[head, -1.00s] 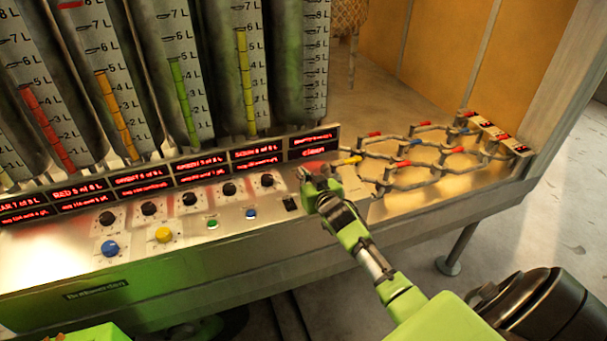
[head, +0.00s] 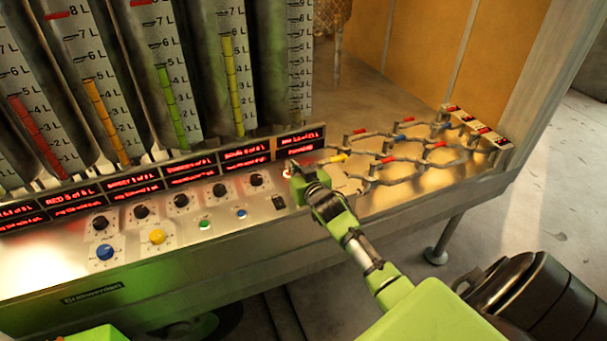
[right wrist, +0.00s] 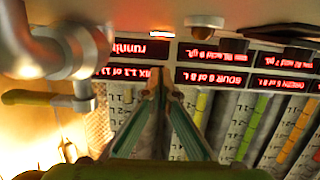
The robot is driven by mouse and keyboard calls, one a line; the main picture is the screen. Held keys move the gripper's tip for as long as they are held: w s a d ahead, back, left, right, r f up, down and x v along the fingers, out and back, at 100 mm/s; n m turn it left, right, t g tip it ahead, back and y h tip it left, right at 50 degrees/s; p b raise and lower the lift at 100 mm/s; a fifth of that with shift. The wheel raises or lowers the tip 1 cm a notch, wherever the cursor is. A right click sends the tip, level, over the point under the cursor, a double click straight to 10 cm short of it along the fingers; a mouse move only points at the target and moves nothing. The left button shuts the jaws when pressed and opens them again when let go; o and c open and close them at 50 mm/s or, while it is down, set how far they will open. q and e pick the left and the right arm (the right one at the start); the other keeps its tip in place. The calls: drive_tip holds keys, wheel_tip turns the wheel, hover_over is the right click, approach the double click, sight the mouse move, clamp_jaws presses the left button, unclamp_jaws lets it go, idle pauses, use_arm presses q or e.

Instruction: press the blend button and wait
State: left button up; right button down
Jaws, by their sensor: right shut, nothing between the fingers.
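My right gripper (head: 290,168) is shut and empty, its tip low over the right end of the metal control panel (head: 220,245). A small red-lit spot (head: 287,173), likely the blend button, glows right beside the fingertips, which partly cover it. In the right wrist view the closed fingers (right wrist: 158,78) converge just short of a bright red glow (right wrist: 165,33). Whether they touch the button I cannot tell. The rightmost red display (head: 300,145) stands just behind the tip; upside down in the wrist view it appears to read "running" (right wrist: 140,50). My left gripper is out of view.
Several tall graduated tubes with coloured columns (head: 180,105) stand behind the displays. Black knobs (head: 219,190), a blue button (head: 103,252), a yellow button (head: 156,237) and a green button (head: 204,225) lie left of the gripper. A pipe network (head: 420,150) lies to its right.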

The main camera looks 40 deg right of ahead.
drive_tip(key=b+v, duration=0.1)
drive_tip(key=v, duration=0.8)
drive_tip(key=shift+f, duration=0.1)
wheel_tip(320, 180, up, 10)
drive_tip(key=p, duration=1)
